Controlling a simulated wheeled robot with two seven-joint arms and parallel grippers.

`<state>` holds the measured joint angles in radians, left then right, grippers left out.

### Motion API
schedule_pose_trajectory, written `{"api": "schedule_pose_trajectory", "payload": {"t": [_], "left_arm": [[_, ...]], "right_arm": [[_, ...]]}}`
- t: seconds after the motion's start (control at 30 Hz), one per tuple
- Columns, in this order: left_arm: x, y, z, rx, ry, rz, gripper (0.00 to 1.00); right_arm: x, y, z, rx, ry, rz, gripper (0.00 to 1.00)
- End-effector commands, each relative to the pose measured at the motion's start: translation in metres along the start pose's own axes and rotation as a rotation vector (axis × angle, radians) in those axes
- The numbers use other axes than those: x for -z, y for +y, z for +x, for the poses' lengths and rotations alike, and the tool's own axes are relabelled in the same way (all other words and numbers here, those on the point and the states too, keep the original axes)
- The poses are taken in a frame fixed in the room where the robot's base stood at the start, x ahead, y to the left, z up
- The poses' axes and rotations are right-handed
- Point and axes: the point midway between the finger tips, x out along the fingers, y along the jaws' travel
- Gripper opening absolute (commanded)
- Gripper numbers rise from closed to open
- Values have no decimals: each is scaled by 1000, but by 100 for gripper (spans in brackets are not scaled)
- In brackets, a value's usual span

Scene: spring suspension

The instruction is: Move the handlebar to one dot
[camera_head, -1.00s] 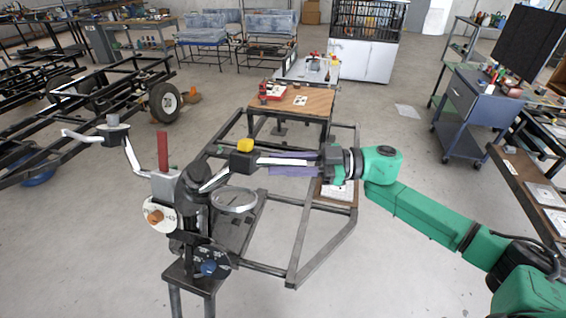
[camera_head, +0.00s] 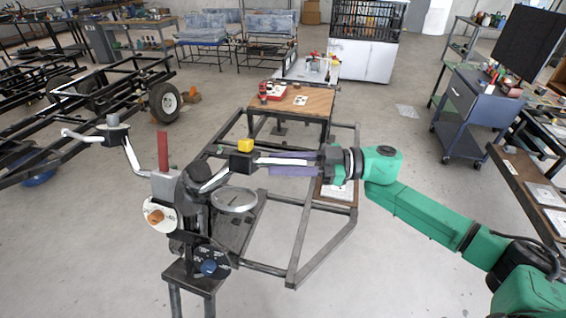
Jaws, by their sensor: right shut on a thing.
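The handlebar (camera_head: 212,180) is a pale bent bar on top of the dark stand mechanism at centre left. Its left part (camera_head: 130,156) bends up and away to the left. My right gripper (camera_head: 284,163) reaches in from the right with its purple fingers around the bar's right end. It is shut on that end, next to a black block with a yellow top (camera_head: 245,146). A white dial (camera_head: 158,215) with an orange knob and a dark plate with a blue knob (camera_head: 209,267) sit on the stand. I cannot make out the dots. My left gripper is not in view.
A red upright grip (camera_head: 162,151) rises beside the bar. A dark metal frame (camera_head: 300,240) stands behind, with a wooden table (camera_head: 310,99) at the back.

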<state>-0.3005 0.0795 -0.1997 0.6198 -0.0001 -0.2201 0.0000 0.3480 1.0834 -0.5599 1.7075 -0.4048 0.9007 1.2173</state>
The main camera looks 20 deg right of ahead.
Motion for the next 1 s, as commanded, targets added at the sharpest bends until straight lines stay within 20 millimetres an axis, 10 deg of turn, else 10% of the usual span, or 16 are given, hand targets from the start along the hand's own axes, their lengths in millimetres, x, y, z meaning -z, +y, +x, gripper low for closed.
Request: {"api": "schedule_pose_trajectory", "payload": {"t": [0.9,0.93,1.0], "left_arm": [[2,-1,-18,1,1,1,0],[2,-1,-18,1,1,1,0],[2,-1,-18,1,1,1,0]], "right_arm": [[-30,3,-4,-34,95,298,0],[-29,3,-4,-34,96,297,31],[-28,3,-4,-33,97,295,57]]}}
